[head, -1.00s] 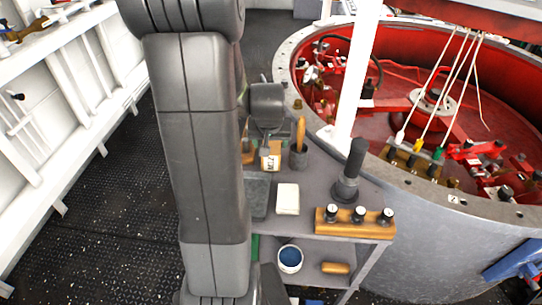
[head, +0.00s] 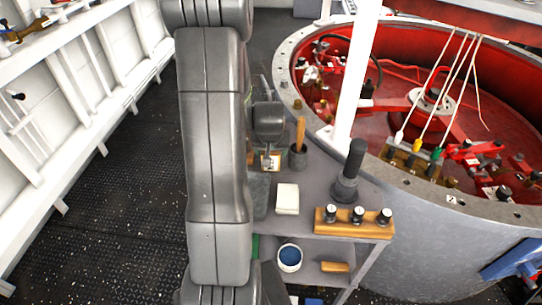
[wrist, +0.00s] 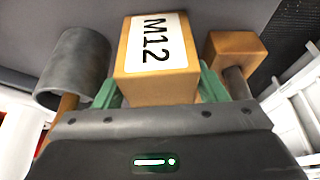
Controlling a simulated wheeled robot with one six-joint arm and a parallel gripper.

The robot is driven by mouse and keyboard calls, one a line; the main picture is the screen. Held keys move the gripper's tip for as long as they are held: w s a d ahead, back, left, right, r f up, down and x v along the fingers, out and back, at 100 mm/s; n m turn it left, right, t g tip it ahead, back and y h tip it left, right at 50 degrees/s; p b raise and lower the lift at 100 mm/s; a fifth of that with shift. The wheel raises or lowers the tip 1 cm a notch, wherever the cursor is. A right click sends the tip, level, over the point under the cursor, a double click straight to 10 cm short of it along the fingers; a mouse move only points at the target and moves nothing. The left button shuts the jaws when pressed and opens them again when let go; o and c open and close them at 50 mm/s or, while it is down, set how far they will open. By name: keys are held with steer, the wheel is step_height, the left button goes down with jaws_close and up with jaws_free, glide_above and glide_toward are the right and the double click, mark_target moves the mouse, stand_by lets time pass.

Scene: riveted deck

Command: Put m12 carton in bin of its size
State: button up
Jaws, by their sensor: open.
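The M12 carton (wrist: 155,75) is a small brown box with a white label reading "M12". In the wrist view it stands between the green fingers of my gripper (wrist: 158,92), which is open around it. I cannot tell whether the fingers touch its sides. In the head view the carton (head: 270,164) is on the grey bench top (head: 318,188), with my gripper right over it and hiding much of it. I cannot make out a bin marked for its size.

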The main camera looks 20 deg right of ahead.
steer(key=c, duration=1)
steer(key=shift+r, duration=0.15)
